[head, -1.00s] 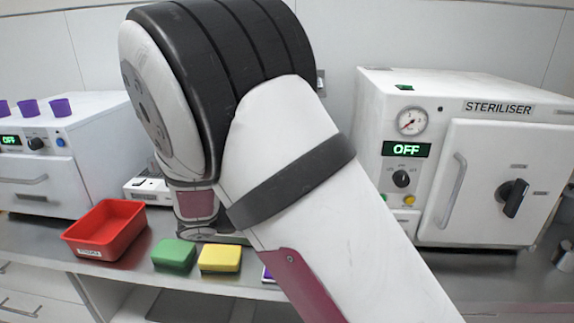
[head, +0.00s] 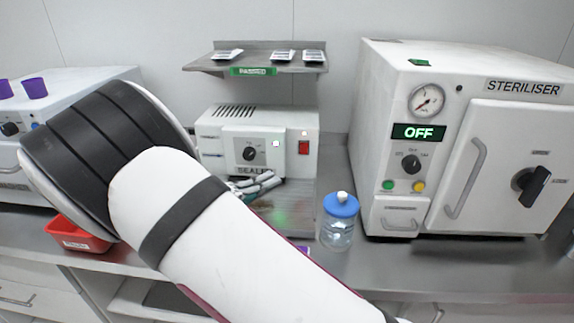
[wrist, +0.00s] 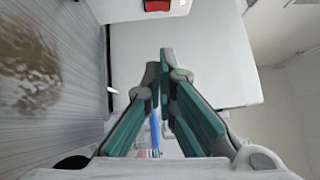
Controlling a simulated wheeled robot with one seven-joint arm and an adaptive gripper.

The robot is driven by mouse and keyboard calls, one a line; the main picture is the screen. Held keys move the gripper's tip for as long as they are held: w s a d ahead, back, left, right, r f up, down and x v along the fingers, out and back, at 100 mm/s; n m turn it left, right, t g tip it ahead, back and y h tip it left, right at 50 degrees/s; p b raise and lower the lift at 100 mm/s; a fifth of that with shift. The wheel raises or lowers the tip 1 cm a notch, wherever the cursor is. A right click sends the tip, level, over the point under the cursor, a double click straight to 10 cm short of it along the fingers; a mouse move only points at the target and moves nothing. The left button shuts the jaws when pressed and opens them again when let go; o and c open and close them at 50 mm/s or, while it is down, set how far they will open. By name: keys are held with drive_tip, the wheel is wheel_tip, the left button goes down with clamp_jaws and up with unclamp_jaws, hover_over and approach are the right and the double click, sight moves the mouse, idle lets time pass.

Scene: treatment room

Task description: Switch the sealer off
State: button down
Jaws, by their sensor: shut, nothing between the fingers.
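The sealer (head: 212,150) is a white box at the back of the counter, with a dark dial (head: 250,153) on its front. A red switch (head: 303,148) sits to the right of the dial, with a small pale light between them. My gripper (head: 276,178) is shut and empty, in front of the sealer's lower front, below and left of the switch, apart from it. In the wrist view its green-padded fingers (wrist: 166,58) meet at the tips, and the red switch (wrist: 157,5) shows at the top edge. My arm hides the sealer's lower left.
A shelf (head: 255,62) with small trays hangs above the sealer. A blue-lidded jar (head: 338,225) stands right of my gripper. The steriliser (head: 460,140), reading OFF, stands farther right. A red bin (head: 80,238) is at left, partly behind my arm.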

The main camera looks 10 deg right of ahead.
drive_tip(key=x, duration=0.9)
drive_tip(key=shift+d, duration=0.1)
drive_tip(key=shift+w+d+r, duration=0.1)
drive_tip(key=shift+w+d, duration=0.15)
drive_tip(key=shift+w, duration=0.4)
drive_tip(key=shift+w+d+r, duration=0.1)
drive_tip(key=shift+w+d, duration=0.2)
drive_tip(key=shift+w, duration=0.35)
drive_tip(key=shift+w+d+r, duration=0.1)
drive_tip(key=shift+w+d, duration=0.15)
drive_tip(key=shift+w, duration=0.45)
drive_tip(key=shift+w+r+p, duration=0.15)
drive_tip(key=shift+w+p, duration=0.1)
drive_tip(key=shift+p, duration=0.05)
drive_tip(key=s+a+r+p, duration=0.1)
drive_tip(key=s+a+p, duration=0.1)
drive_tip(key=s+a, duration=0.6)
drive_tip(key=shift+s+a, duration=0.15)
drive_tip(key=shift+a, duration=0.85)
